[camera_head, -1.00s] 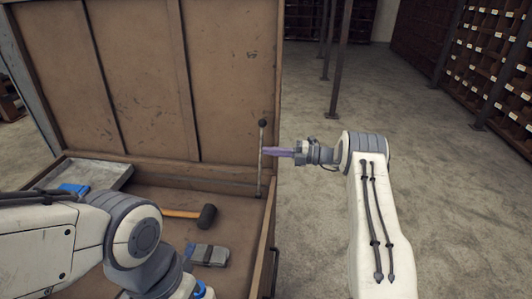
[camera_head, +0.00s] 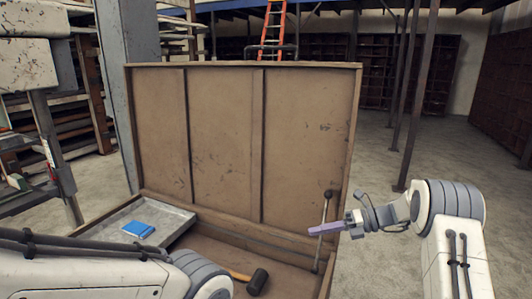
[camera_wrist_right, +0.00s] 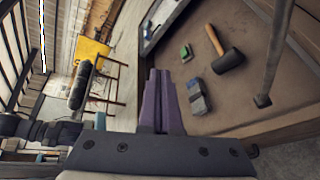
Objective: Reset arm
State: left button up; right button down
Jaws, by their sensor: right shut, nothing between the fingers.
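My right gripper (camera_head: 328,230) has purple fingers and is shut and empty. It is in the air at the right side of the open wooden chest, in front of a thin metal rod with a dark knob (camera_head: 327,196). In the right wrist view the shut fingers (camera_wrist_right: 158,78) point toward the chest interior. My left arm crosses the lower left of the head view, and its gripper is out of frame.
The chest lid (camera_head: 226,140) stands upright. A grey tray (camera_head: 180,219) in the chest holds a blue book (camera_head: 138,229). A mallet (camera_head: 257,281) lies on the chest floor; it also shows in the wrist view (camera_wrist_right: 228,62). Open floor (camera_head: 430,165) lies to the right.

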jog(key=s+a+r+n+g+h+p, duration=0.1)
jog(key=s+a+r+n+g+h, duration=0.25)
jog(key=s+a+n, duration=0.6)
jog(key=s+a+r+n+g+h+p, duration=0.25)
jog(key=s+a+n+h, duration=0.35)
jog(key=s+n, duration=0.5)
jog(key=s+d+n+t+h+p, duration=0.1)
jog(key=s+d+n+t+h, duration=0.1)
jog(key=s+n, duration=0.6)
jog(key=s+d+r+n+t+h, duration=0.1)
jog(key=s+d+n+t, duration=0.1)
jog(key=s+n, duration=0.7)
jog(key=shift+s+r+n+h+p, duration=0.2)
jog(key=shift+n+h+p, duration=0.15)
jog(key=shift+n, duration=0.7)
